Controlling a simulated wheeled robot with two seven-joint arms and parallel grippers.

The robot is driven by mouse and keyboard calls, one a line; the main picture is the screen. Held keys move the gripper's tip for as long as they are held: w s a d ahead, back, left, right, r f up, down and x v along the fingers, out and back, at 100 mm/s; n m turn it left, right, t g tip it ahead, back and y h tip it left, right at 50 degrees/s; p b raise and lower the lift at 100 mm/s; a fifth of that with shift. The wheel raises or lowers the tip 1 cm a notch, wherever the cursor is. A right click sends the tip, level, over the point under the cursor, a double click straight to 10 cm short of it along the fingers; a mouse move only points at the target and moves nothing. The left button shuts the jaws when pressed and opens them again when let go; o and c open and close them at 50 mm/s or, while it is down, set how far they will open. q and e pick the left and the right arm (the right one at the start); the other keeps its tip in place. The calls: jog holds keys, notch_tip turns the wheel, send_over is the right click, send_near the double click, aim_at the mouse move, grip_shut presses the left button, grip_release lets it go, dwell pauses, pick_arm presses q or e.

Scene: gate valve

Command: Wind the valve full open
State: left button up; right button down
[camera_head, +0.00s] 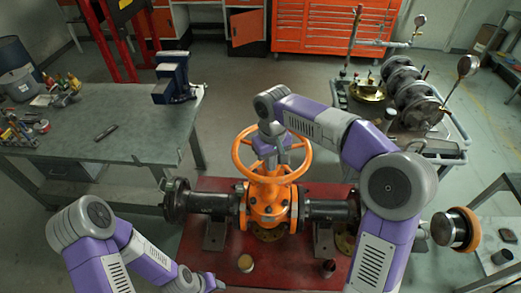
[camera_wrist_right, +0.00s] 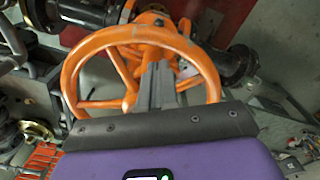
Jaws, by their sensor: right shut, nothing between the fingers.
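The orange gate valve (camera_head: 268,203) stands upright on a red base. Its spoked handwheel (camera_head: 237,153) is on top and fills much of the right wrist view (camera_wrist_right: 72,68).
Black flanged pipes (camera_head: 212,203) run out from both sides of the valve. A workbench (camera_head: 140,140) with a blue vise (camera_head: 174,78) stands at the left. A cart of metal parts (camera_head: 405,95) stands at the back right. The red base (camera_head: 205,250) has small items near its front.

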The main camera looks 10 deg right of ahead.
aim_at(300, 145)
notch_tip(300, 145, down, 5)
jog(key=b, duration=0.3)
dwell(0.5)
jog(key=shift+d, duration=0.1)
jog(key=w+d+p, duration=0.2)
jog(key=d+p, duration=0.1)
jog(key=d, duration=0.1)
jog(key=w+d+p, duration=0.6)
jog(key=d+p, duration=0.1)
jog(key=shift+w+d+r, duration=0.2)
jog(key=shift+d+r, duration=0.1)
jog(key=shift+d, duration=0.05)
jog(key=shift+w+d+f+p, duration=0.1)
jog(key=shift+w+p, duration=0.65)
jog(key=shift+w, duration=0.05)
